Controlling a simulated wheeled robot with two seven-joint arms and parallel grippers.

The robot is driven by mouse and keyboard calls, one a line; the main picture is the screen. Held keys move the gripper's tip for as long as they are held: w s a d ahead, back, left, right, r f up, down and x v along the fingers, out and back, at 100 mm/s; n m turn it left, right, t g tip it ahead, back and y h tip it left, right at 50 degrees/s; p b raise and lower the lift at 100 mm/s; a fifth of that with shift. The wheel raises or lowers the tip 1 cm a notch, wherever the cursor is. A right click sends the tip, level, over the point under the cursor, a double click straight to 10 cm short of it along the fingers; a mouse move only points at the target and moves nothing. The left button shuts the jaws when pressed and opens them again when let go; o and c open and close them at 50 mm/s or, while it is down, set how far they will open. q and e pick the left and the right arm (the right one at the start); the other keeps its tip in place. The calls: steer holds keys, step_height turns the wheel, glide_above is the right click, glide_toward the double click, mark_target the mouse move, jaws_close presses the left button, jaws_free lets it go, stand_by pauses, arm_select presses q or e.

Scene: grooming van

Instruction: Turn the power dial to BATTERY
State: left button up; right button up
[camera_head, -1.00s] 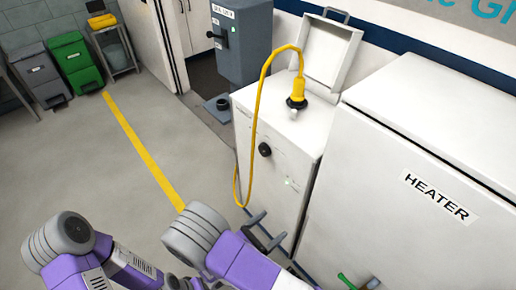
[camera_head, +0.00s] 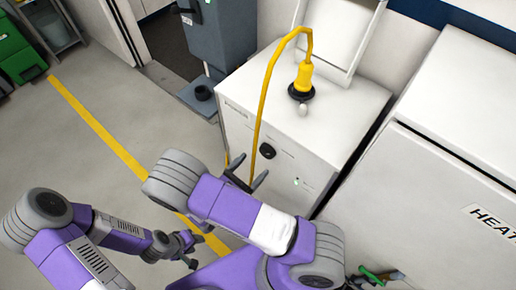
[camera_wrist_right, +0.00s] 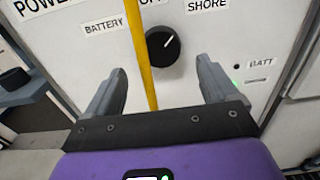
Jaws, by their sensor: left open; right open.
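The black round power dial (camera_wrist_right: 162,46) is on the white cabinet's front; it also shows in the head view (camera_head: 267,152). Its white mark points up and right, toward the SHORE label (camera_wrist_right: 207,5). My left gripper (camera_head: 188,248) is open and empty, low over the floor.
The yellow cable (camera_wrist_right: 143,50) hangs in front of the panel, between my right fingers and just left of the dial. It runs from a yellow plug (camera_head: 303,78) on the cabinet top. A green light (camera_wrist_right: 236,81) is right of the dial. The heater cabinet (camera_head: 430,190) stands at right.

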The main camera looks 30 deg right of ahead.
mark_target(265, 154)
steer(key=x, duration=0.5)
steer(key=shift+d, duration=0.4)
steer(key=c, duration=1.1)
